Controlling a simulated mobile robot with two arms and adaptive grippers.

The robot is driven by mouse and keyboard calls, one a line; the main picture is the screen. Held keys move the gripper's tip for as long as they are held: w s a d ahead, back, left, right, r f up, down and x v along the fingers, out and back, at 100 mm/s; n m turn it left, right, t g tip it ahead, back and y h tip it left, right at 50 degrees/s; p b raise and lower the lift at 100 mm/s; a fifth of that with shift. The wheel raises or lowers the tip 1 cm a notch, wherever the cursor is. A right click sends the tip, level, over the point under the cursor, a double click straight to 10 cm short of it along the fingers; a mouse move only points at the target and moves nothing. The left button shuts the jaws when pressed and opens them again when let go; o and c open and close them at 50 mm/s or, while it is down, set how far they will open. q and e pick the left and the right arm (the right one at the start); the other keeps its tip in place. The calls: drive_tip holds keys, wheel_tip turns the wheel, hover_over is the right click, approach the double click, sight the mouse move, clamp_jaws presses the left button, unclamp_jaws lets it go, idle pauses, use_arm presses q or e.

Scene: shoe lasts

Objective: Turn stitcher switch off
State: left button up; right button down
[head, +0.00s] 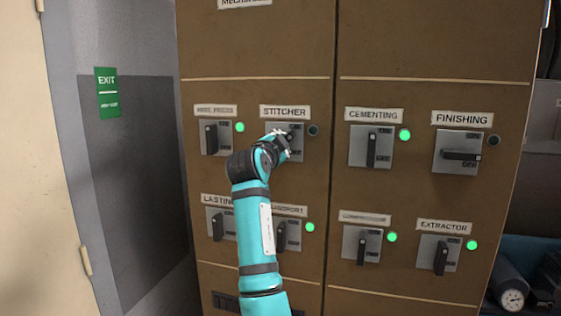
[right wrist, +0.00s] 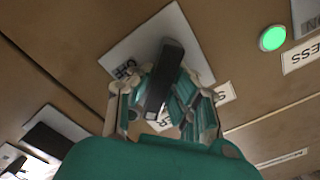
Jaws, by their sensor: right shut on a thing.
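The stitcher switch (head: 297,152) is a grey plate with a black handle under the STITCHER label (head: 285,112) on the brown cabinet. The round lamp (head: 313,130) beside it is dark. My right gripper (head: 283,138) is shut on the black switch handle (right wrist: 167,75), with its fingers on both sides of it in the right wrist view. The fingers cover much of the switch in the head view, so I cannot tell the handle's exact angle there. My left gripper is not in view.
Neighbouring switches with upright handles and green lamps surround it, such as the cementing switch (head: 371,147). The finishing switch (head: 460,152) has a level handle and a dark lamp (head: 493,140). My arm partly covers the lower-left switches.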

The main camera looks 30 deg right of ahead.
drive_tip(key=m+b, duration=0.1)
drive_tip(key=m, duration=0.1)
drive_tip(key=m+b, duration=0.1)
drive_tip(key=shift+f+m, duration=0.3)
drive_tip(key=shift+m, duration=0.1)
drive_tip(key=shift+m+b, duration=0.6)
drive_tip(key=shift+m, duration=1.3)
drive_tip(key=c, duration=1.6)
unclamp_jaws()
drive_tip(key=o, duration=0.4)
drive_tip(key=shift+s+r, duration=0.1)
drive_tip(key=shift+r, duration=0.1)
drive_tip(key=shift+c, duration=0.2)
drive_tip(key=v, duration=0.7)
drive_tip(key=shift+s+a, duration=0.15)
drive_tip(key=shift+a, duration=0.05)
